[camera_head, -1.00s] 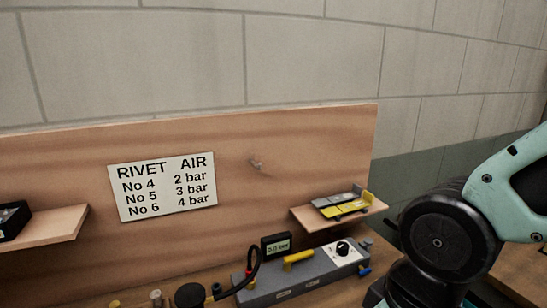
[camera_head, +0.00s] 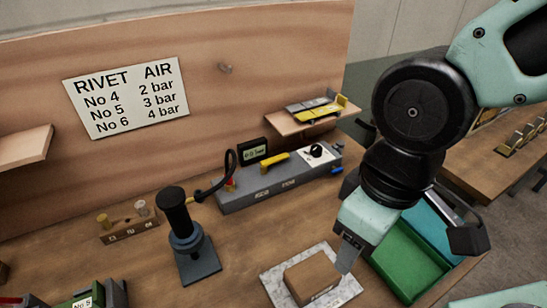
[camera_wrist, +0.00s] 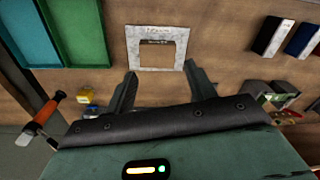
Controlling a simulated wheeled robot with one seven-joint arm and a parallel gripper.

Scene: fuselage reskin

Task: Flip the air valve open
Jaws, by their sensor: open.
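The yellow lever (camera_head: 275,161) lies along the top of a long grey air unit (camera_head: 262,192) on the bench, near the back panel. It looks like the air valve's handle; which position counts as open I cannot tell. My gripper (camera_head: 349,252) is in front of the unit, to its right, above the bench near a pale mat with a brown block. It is apart from the lever. In the wrist view my gripper (camera_wrist: 159,78) has its two fingers spread and empty. The lever does not show in the wrist view.
The unit carries a dial (camera_head: 317,151) and a small display (camera_head: 253,151). A black hand tool (camera_head: 178,212) stands left, its hose running to the unit. The pale mat (camera_head: 276,284) and green tray (camera_head: 412,262) lie near my gripper. A shelf (camera_head: 287,123) overhangs behind.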

